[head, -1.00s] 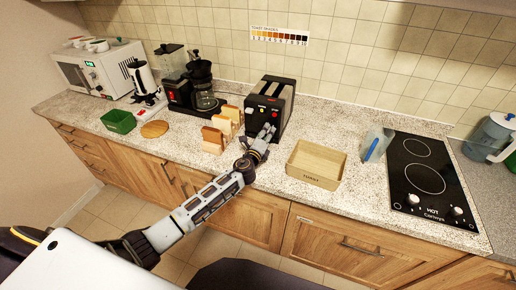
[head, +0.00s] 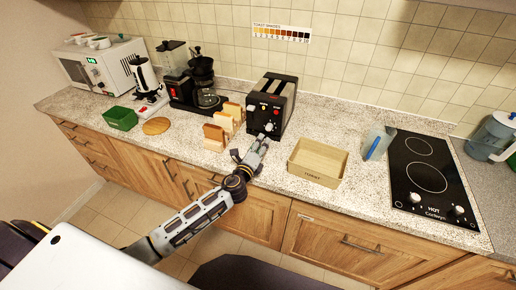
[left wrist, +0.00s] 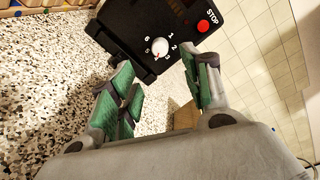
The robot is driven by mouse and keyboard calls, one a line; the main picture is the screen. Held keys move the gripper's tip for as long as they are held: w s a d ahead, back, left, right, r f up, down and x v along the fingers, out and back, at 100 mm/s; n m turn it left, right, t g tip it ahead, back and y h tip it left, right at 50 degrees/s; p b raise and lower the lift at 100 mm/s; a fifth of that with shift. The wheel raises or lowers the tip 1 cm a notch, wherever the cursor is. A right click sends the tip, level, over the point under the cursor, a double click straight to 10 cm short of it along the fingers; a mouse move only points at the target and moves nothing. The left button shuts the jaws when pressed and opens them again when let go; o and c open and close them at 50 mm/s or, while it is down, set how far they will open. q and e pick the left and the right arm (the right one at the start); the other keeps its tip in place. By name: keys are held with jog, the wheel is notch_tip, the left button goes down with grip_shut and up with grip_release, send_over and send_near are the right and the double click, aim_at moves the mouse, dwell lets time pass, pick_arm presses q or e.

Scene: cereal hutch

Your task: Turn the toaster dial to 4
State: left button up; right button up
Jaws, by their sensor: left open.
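My left gripper (head: 264,139) is open and empty, just in front of the toaster's lower front. In the left wrist view its green-padded fingers (left wrist: 160,78) are spread, with the dial beyond and between them, apart from both. My right gripper is not in view.
Bread slices in a rack (head: 222,128) stand left of the toaster. A wooden box (head: 318,176) sits to its right, then the black cooktop (head: 427,165). A coffee maker (head: 203,85) is at the back left. A toast shade chart (head: 282,33) hangs on the wall.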

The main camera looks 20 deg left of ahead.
pick_arm(q)
jog(key=shift+s+r, duration=0.1)
jog(key=shift+s, duration=0.7)
